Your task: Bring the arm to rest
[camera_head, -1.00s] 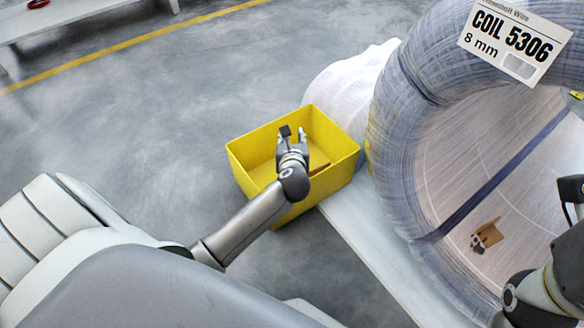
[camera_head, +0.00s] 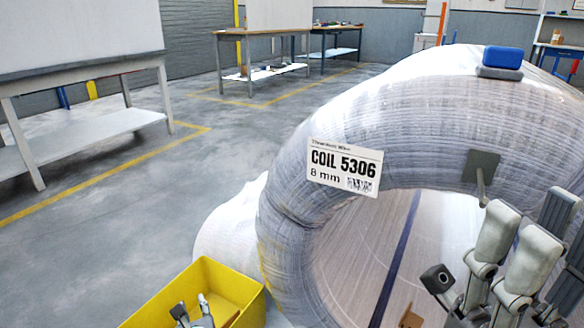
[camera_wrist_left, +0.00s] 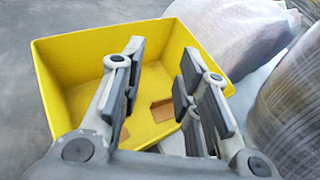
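My left gripper (camera_head: 190,317) is at the bottom of the head view, over the yellow bin (camera_head: 222,287). In the left wrist view its two fingers (camera_wrist_left: 157,90) stand apart with nothing between them, with the yellow bin (camera_wrist_left: 85,45) behind them. A flat brown piece (camera_wrist_left: 162,108) lies in the bin. My right gripper (camera_head: 497,270) is at the lower right of the head view, in front of the wrapped coil (camera_head: 300,200). Its finger gap is not clear. The coil has a white label (camera_head: 344,168) reading COIL 5306, 8 mm.
A small brown piece (camera_head: 410,318) shows inside the coil's opening. A white workbench (camera_head: 85,130) stands at the left, with another table (camera_head: 250,80) behind. Grey floor between is clear.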

